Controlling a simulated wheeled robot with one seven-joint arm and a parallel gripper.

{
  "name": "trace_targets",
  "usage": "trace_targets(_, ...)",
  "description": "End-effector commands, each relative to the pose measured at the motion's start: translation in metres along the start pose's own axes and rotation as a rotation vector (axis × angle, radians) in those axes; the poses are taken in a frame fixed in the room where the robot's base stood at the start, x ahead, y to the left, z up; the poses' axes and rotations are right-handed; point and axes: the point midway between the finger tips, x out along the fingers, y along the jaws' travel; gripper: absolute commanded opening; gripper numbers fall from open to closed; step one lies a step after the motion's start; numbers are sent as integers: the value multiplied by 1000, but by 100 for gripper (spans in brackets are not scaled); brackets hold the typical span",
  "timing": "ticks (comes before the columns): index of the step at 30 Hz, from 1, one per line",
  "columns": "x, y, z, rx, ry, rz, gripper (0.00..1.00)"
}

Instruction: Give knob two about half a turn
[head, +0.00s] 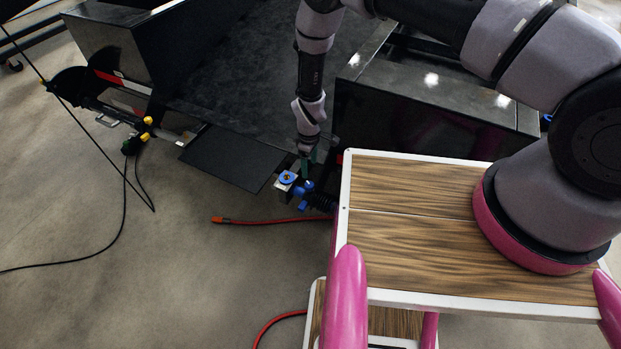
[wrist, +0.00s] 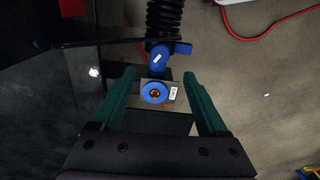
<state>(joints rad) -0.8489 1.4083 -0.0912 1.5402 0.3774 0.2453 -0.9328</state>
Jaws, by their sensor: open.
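A round blue knob with an orange centre (wrist: 155,92) sits on a small metal block (wrist: 178,103) with a white label beside it. The label is too small to read with certainty. In the head view the blue knob (head: 287,177) is left of the wooden cart top, low by the trailer. My gripper (wrist: 160,88) is open, with one green finger on each side of the knob and block. The fingers look apart from the knob, but their depth to it is unclear. In the head view my gripper (head: 306,168) is just right of the knob, its fingers partly hidden.
A blue valve handle (wrist: 160,56) and a black corrugated hose (wrist: 164,16) adjoin the block. The black trailer (head: 250,90) stands behind. A red hose (head: 265,221) lies on the floor. Open floor is at the left.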

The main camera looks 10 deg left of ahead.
Motion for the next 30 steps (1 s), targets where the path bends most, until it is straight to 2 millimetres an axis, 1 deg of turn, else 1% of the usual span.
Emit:
trace_targets(5,22,-2,1,-3,-3,-1,76)
trace_targets(12,68,-2,2,-2,-3,-1,76)
trace_targets(15,84,-1,2,-1,-3,-1,76)
trace_targets(18,96,-1,1,-1,-2,0,76)
trace_targets(24,108,-1,1,-1,-1,-1,76)
trace_targets(30,108,-1,1,-1,-1,-1,76)
